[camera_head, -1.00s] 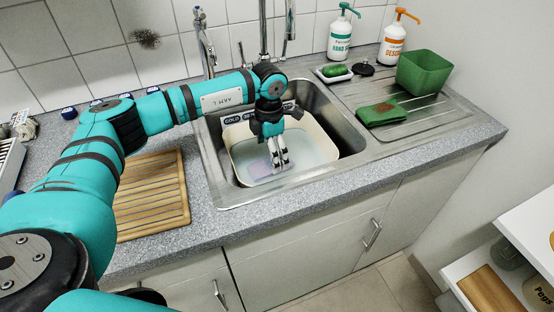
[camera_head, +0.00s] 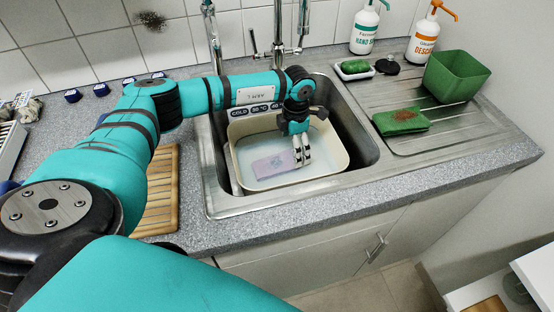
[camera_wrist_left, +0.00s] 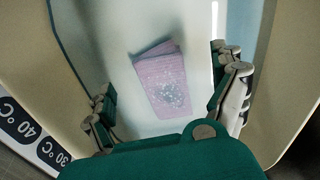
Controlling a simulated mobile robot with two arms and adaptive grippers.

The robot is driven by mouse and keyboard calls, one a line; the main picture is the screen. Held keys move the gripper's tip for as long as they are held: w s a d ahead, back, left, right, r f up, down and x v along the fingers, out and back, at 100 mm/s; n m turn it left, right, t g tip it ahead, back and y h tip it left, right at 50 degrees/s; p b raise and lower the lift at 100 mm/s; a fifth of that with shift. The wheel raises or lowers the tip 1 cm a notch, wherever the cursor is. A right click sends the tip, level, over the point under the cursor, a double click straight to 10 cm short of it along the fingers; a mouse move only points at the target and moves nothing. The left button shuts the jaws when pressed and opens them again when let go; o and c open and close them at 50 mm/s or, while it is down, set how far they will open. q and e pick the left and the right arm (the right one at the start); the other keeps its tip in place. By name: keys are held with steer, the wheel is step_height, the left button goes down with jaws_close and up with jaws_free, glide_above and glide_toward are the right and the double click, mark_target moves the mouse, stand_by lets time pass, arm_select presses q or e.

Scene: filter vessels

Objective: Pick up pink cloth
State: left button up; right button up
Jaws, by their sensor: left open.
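The pink cloth (camera_head: 273,164) lies folded in the cream basin (camera_head: 240,187), under cloudy water, in the sink. In the left wrist view the cloth (camera_wrist_left: 162,82) lies beyond and between the open fingers. My left gripper (camera_head: 303,160) points down inside the basin, just right of the cloth in the head view. In the left wrist view my left gripper (camera_wrist_left: 168,112) has its fingers wide apart with nothing between the tips. How far the fingertips are above the cloth is hard to tell. My right gripper is not in view.
The basin's walls and the steel sink rim (camera_head: 215,207) surround my gripper. The tap (camera_head: 278,35) stands behind. A slatted wooden board (camera_head: 160,190) lies left.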

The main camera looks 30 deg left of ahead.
mark_target(290, 157)
arm_select(q)
steer(key=f, duration=0.5)
steer(key=shift+s+a+p, duration=0.2)
steer(key=shift+a+p, duration=0.1)
steer(key=shift+p, duration=0.1)
steer(key=shift+f, duration=0.2)
steer(key=shift+c, duration=0.9)
steer(key=c, duration=0.8)
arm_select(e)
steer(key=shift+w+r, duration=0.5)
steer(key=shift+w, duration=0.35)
arm_select(q)
steer(key=shift+r, duration=0.15)
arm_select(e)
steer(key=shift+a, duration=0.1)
